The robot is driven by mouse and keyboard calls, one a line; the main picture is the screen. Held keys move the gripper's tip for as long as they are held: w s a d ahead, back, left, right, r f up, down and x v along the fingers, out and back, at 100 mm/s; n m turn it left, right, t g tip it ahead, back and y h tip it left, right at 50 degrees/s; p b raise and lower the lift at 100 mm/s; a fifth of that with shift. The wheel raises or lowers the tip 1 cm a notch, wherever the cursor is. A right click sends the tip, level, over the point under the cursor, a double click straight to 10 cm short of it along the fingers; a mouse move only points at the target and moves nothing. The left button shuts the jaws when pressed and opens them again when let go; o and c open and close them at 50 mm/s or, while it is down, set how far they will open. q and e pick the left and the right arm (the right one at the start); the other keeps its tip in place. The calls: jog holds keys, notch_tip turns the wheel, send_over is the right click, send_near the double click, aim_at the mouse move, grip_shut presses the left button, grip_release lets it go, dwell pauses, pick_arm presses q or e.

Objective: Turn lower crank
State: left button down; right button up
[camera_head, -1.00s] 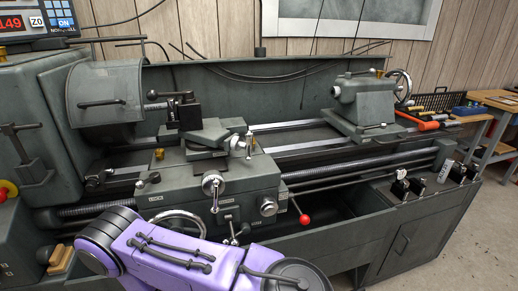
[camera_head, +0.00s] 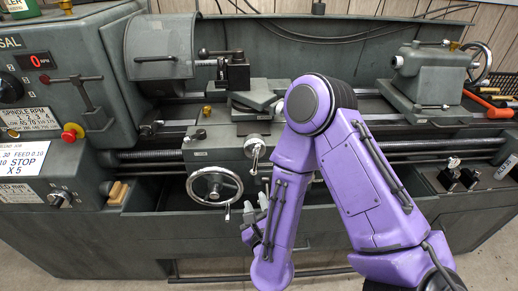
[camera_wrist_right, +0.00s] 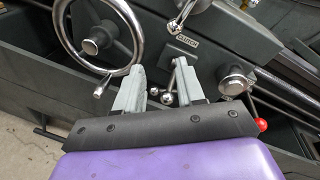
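The lathe carriage apron (camera_head: 218,152) carries a chrome upper crank (camera_head: 255,147), which also shows at the top of the right wrist view (camera_wrist_right: 180,18). Below it, a small lower crank (camera_wrist_right: 170,92) with chrome ball ends shows in the right wrist view. My right gripper (camera_head: 255,212) is in front of the apron, right of the handwheel (camera_head: 214,186). In the right wrist view its two grey fingers (camera_wrist_right: 160,88) are apart, and the lower crank shows between them. I cannot tell whether either finger touches it. My left gripper is not in view.
The handwheel and its handle (camera_wrist_right: 101,90) are close to the left finger. A chrome knob (camera_wrist_right: 235,78) and a red ball knob (camera_wrist_right: 261,125) lie to the right. The lathe's chip tray (camera_head: 150,222) runs below the apron.

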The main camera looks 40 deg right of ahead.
aim_at(257, 160)
notch_tip(257, 160, up, 7)
jog(key=w+d+m+h, duration=0.1)
jog(key=m+h, duration=0.2)
jog(key=m, duration=0.6)
jog(key=p+x, duration=0.2)
jog(key=x, duration=0.2)
jog(key=p+x, duration=0.2)
jog(key=x, duration=0.3)
jog(key=shift+w+d+r, duration=0.15)
jog(key=shift+w+r, duration=0.1)
jog(key=shift+w+d+f, duration=0.1)
jog(key=shift+w, duration=0.25)
grip_shut()
